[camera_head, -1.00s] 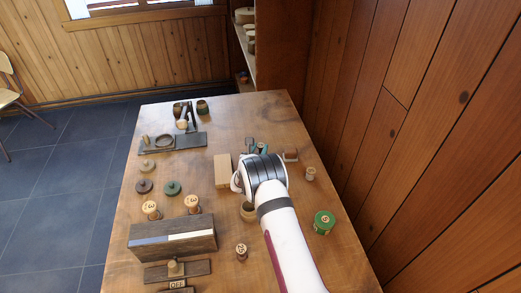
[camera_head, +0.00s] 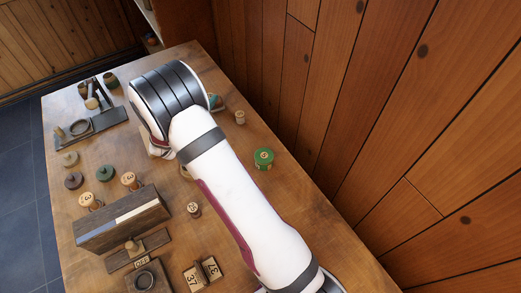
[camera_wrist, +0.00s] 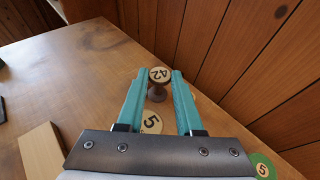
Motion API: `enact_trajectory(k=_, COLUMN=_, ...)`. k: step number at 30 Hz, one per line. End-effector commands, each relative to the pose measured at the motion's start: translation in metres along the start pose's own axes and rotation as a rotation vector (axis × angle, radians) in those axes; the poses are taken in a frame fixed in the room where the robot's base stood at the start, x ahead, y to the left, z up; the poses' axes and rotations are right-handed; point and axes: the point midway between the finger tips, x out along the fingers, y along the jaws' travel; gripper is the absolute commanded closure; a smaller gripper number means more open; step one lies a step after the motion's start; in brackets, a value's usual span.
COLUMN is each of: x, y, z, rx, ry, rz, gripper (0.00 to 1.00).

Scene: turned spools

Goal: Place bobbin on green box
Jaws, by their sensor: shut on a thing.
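A turned wooden bobbin marked 42 (camera_wrist: 160,76) stands between the teal fingertips of my gripper (camera_wrist: 159,80) in the wrist view, and the fingers are shut on it. I cannot tell whether its base touches the table. The green box (camera_head: 263,158), round with a pale numbered disc on its lid, stands on the table near the wall side in the head view. It also shows at the lower right of the wrist view (camera_wrist: 262,168), right of my gripper and apart from it. In the head view my arm hides the bobbin and most of my gripper.
A pale round piece marked 5 (camera_wrist: 151,122) lies below and between my fingers. A tan block (camera_wrist: 42,151) is at left. Another spool (camera_head: 240,117) stands near the wall. A dark long block (camera_head: 122,220) and several spools and discs occupy the table's left. The plank wall borders the right.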

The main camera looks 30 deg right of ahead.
Motion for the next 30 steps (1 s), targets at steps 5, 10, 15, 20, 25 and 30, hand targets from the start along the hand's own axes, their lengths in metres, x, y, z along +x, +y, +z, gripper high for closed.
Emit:
enact_trajectory(k=5, x=-0.048, y=-0.093, z=-0.006, rx=0.088, ry=-0.001, rz=-0.244, gripper=1.0)
enact_trajectory(k=10, x=-0.084, y=-0.155, z=-0.008, rx=0.146, ry=-0.001, rz=-0.399, gripper=1.0)
enact_trajectory(k=15, x=-0.091, y=-0.175, z=-0.023, rx=0.158, ry=0.001, rz=-0.451, gripper=1.0)
enact_trajectory(k=20, x=-0.08, y=-0.175, z=-0.054, rx=0.158, ry=0.002, rz=-0.451, gripper=1.0)
enact_trajectory(k=25, x=-0.07, y=-0.174, z=-0.082, rx=0.161, ry=0.001, rz=-0.449, gripper=1.0)
enact_trajectory(k=30, x=-0.069, y=-0.173, z=-0.084, rx=0.164, ry=0.0, rz=-0.447, gripper=1.0)
